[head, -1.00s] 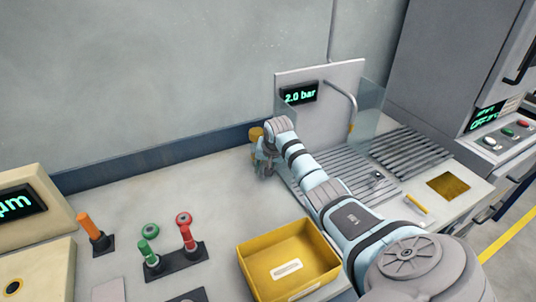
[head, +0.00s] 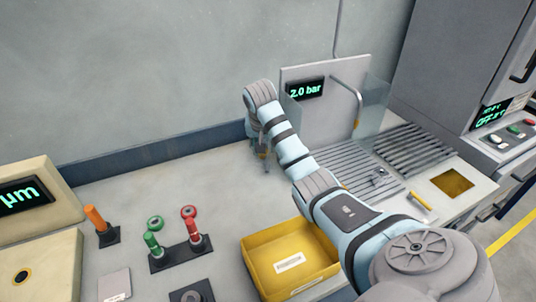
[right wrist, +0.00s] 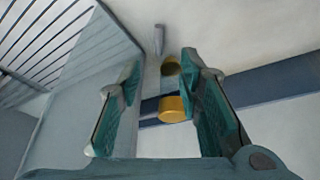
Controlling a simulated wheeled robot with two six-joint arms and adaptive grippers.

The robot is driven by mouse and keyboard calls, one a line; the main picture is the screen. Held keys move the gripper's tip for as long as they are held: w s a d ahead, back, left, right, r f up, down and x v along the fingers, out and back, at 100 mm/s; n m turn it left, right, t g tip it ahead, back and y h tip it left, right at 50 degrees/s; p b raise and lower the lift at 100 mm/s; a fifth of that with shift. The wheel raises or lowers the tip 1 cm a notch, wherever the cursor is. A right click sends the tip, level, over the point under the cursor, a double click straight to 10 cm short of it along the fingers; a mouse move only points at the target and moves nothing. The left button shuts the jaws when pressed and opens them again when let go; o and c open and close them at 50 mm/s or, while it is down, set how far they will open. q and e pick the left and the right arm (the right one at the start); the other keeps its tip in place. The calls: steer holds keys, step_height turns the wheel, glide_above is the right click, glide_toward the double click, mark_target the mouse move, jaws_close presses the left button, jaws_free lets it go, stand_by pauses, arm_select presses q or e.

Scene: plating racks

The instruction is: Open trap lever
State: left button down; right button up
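My right gripper (head: 264,158) hangs low over the bench beside the glass-sided panel, close to the back wall, below my raised wrist. In the right wrist view my right gripper (right wrist: 162,64) is open, its two teal fingers well apart. Between and beyond them show a yellow cylinder (right wrist: 172,109) and a second yellow round part (right wrist: 170,66), with a small grey upright piece (right wrist: 158,40) above. These may belong to the trap lever; I cannot tell whether the fingers touch them. In the head view my arm hides them. My left gripper is not in view.
A clear side panel (right wrist: 82,105) stands close left of the fingers in the wrist view. The panel with the "2.0 bar" display (head: 307,89), a slatted rack (head: 415,147), a yellow bin (head: 252,262) and red and green levers (head: 182,256) stand around. The bench at back left is clear.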

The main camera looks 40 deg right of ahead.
mark_target(267, 167)
steer(key=b+x, duration=0.1)
steer(key=x, duration=0.3)
steer(key=b+x, duration=0.1)
steer(key=x, duration=0.3)
steer(key=b+x, duration=0.1)
steer(key=x, duration=0.4)
steer(key=shift+s+f, duration=0.2)
steer(key=shift+w+d+f, duration=0.1)
steer(key=shift+w+f, duration=0.05)
steer(key=shift+f, duration=0.2)
steer(key=shift+r, duration=0.1)
jaws_close()
